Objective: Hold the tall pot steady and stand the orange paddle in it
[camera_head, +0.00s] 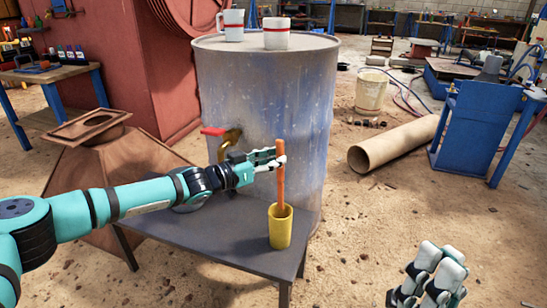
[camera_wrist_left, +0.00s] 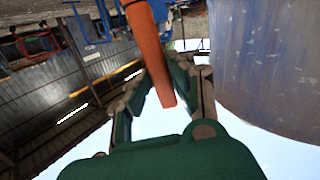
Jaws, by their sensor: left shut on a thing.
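The orange paddle (camera_head: 281,187) is upright in the head view, its lower end inside the mouth of the tall yellow pot (camera_head: 280,232). The pot's wall hides that end, so I cannot tell whether it touches the bottom. The pot stands upright near the front right of a dark table. My left gripper (camera_head: 272,161) is shut on the paddle's upper part, well above the rim. The left wrist view shows the paddle (camera_wrist_left: 149,50) between its fingers. My right gripper (camera_head: 440,268) is at the lower right, away from the pot; its finger gap is unclear.
The dark table (camera_head: 225,232) has bare room left of the pot. A large grey-blue drum (camera_head: 280,100) with a red-handled tap (camera_head: 213,131) rises behind it, two mugs (camera_head: 277,40) on top. A brown tube (camera_head: 392,144) lies on the ground to the right.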

